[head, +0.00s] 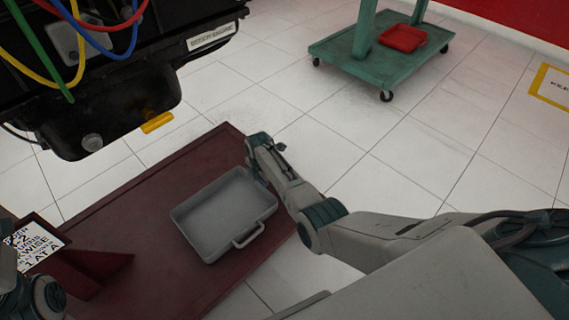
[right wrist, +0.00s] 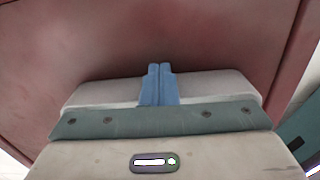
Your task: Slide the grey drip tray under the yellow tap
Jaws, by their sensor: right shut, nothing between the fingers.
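The grey drip tray (head: 222,215) is a shallow rectangular pan with a loop handle on its near right side. It lies on the dark red platform (head: 150,215), to the right of and nearer than the yellow tap (head: 157,122). The tap sticks out low from the black engine's underside. My right gripper (head: 257,172) is at the tray's right edge; I cannot tell whether it touches. In the right wrist view its blue fingers (right wrist: 158,84) are shut and empty, in front of the red surface. My left gripper is not in view; only part of my left arm shows at lower left.
The black engine (head: 120,95) with coloured hoses overhangs the platform's far left. A sign on a dark red stand (head: 85,268) is at lower left. A green cart (head: 380,60) with a red tray (head: 403,38) stands at the back on clear floor.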

